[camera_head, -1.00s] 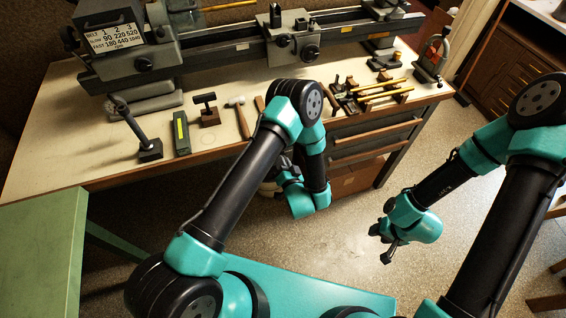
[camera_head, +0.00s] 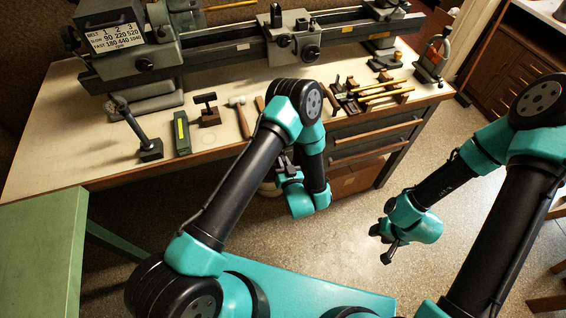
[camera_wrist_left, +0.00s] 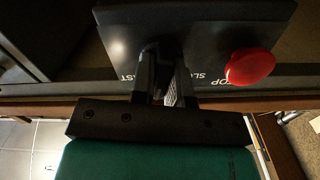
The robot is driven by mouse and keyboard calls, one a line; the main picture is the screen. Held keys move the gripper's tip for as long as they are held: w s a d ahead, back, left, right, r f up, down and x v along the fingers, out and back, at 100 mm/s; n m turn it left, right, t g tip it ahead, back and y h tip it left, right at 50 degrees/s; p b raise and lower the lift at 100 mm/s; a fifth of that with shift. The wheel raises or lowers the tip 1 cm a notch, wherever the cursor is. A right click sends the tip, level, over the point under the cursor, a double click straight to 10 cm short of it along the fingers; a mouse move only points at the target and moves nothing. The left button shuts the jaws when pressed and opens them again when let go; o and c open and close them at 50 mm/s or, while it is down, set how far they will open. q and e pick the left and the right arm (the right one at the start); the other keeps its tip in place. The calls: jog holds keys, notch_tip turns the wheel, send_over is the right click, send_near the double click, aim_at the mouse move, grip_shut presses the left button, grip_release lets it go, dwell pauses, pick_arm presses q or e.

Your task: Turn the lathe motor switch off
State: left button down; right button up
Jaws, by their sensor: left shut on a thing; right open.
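In the left wrist view a dark switch box (camera_wrist_left: 205,30) carries a red round button (camera_wrist_left: 249,66). Lettering beside it is partly covered; parts of "STOP", "SLOW" and "FAST" show. My left gripper (camera_wrist_left: 166,50) reaches onto the face of this box, left of the red button, shut on the motor switch knob, which its fingers hide. In the head view my left gripper (camera_head: 285,164) is at the bench's front edge, partly behind my own arm. My right gripper (camera_head: 382,247) is open and empty over the floor, away from the bench.
The lathe (camera_head: 240,48) stands along the back of the bench (camera_head: 60,150). A hammer (camera_head: 241,115), a small green box (camera_head: 181,133) and a rack of brass rods (camera_head: 380,90) lie on top. Drawers (camera_head: 375,143) are under the right side.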

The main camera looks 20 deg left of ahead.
pick_arm(q)
jog(key=shift+n, duration=1.2)
jog(key=c, duration=1.1)
grip_release()
jog(key=v, duration=1.7)
jog(key=shift+s, duration=0.25)
jog(key=shift+f, duration=0.1)
